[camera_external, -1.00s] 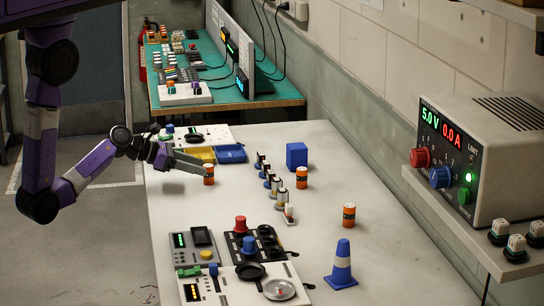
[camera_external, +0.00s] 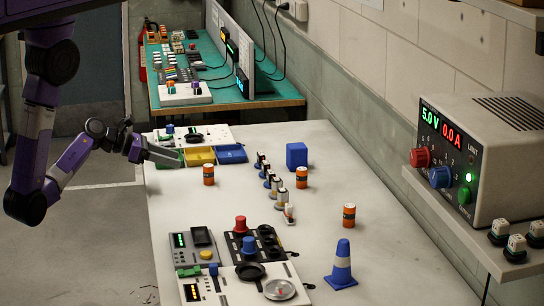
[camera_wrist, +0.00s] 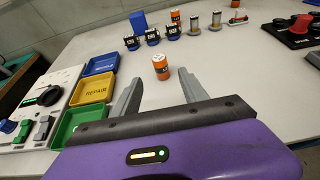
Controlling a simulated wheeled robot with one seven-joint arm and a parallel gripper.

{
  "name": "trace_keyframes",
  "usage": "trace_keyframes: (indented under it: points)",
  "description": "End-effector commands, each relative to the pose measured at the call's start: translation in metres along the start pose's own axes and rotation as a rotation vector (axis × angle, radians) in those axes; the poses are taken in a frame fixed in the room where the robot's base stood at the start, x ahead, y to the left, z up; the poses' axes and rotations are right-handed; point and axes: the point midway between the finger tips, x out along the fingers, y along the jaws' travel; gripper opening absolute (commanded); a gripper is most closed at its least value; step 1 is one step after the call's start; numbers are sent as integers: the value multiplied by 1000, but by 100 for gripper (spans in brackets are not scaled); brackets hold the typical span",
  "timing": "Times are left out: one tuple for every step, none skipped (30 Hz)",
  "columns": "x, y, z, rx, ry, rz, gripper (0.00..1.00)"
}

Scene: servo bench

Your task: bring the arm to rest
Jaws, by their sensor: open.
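My gripper (camera_external: 167,157) is over the far left part of the white bench (camera_external: 200,205), by the left edge. In the wrist view its two grey fingers (camera_wrist: 158,92) are apart with nothing between them. An orange and black cylinder (camera_external: 208,175) stands upright on the bench, to the right of the fingertips and clear of them. In the wrist view that cylinder (camera_wrist: 161,66) stands beyond the fingertips.
Green, yellow and blue trays (camera_external: 200,156) lie close behind my gripper. A row of servos (camera_external: 268,176), a blue block (camera_external: 297,155) and a blue cone (camera_external: 341,265) stand further right. Panels with knobs (camera_external: 245,280) fill the near end.

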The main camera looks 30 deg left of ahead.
Motion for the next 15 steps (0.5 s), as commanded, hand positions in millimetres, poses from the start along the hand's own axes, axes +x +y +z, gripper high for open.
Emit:
trace_keyframes:
  points:
    - [0, 0, 0, 0, 0, 0, 51]
    - [0, 0, 0, 0, 0, 0, 51]
    - [0, 0, 0, 0, 0, 0, 51]
    - [0, 0, 0, 0, 0, 0, 51]
    - [0, 0, 0, 3, 0, 0, 51]
    - [0, 0, 0, 13, 0, 0, 51]
    - [0, 0, 0, 26, -1, 1, 51]
    - [0, 1, 1, 48, -3, 5, 51]
    - [0, 4, 3, 89, -10, 18, 51]
    - [0, 8, 4, 131, -14, 34, 51]
    - [0, 13, 5, 182, -16, 57, 51]
    - [-1, 23, 8, 266, -17, 97, 51]
    - [-2, 31, 10, 339, -15, 133, 51]
    - [-4, 39, 14, 419, -11, 172, 51]
    - [-6, 48, 16, 528, 4, 225, 51]
